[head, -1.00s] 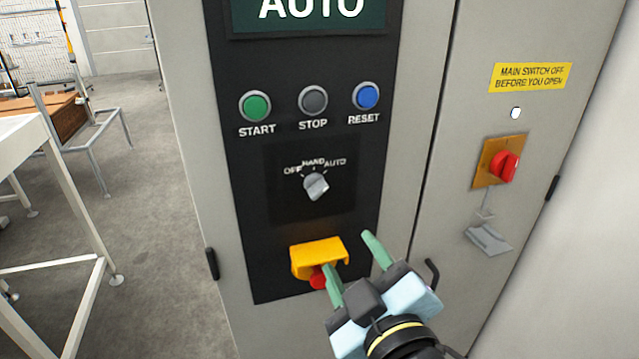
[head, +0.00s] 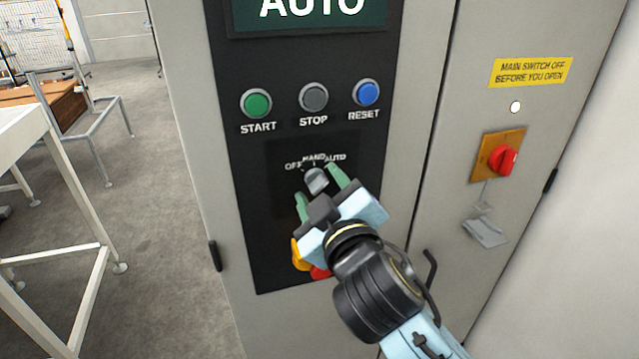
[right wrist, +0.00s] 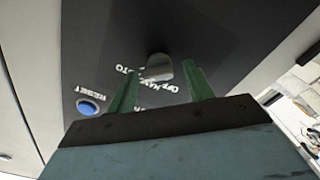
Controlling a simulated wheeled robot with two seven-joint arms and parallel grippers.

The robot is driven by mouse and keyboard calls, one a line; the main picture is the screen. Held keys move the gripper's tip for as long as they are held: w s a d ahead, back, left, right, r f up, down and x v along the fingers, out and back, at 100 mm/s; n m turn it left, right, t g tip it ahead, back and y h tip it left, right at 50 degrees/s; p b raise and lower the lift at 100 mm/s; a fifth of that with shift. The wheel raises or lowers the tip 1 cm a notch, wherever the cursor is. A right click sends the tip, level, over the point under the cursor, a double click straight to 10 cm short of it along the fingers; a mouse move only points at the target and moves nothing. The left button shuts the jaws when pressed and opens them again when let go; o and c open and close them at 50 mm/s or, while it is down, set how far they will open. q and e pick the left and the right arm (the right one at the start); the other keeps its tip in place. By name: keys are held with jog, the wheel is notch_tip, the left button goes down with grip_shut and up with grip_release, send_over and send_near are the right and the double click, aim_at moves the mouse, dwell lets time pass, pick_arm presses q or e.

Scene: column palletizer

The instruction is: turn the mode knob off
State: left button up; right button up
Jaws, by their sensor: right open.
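The grey mode knob (head: 316,181) sits on the black panel (head: 262,240) under the marks OFF, HAND and AUTO. Its exact pointing is hard to tell. My right gripper (head: 319,187) is open, with its green fingers on either side of the knob in the head view. In the right wrist view the knob (right wrist: 160,68) shows between and beyond the fingertips (right wrist: 163,82). I cannot tell whether they touch it. My left gripper is not in view.
START (head: 256,104), STOP (head: 314,97) and RESET (head: 367,93) buttons sit above the knob. The display (head: 310,12) reads AUTO. A yellow guard (head: 297,254) over a red button is partly hidden below my gripper. A red main switch (head: 502,160) is at right.

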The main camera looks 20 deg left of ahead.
jog(key=shift+w+a, duration=0.25)
jog(key=shift+w, duration=0.15)
jog(key=c, duration=1)
jog(key=shift+o, duration=0.2)
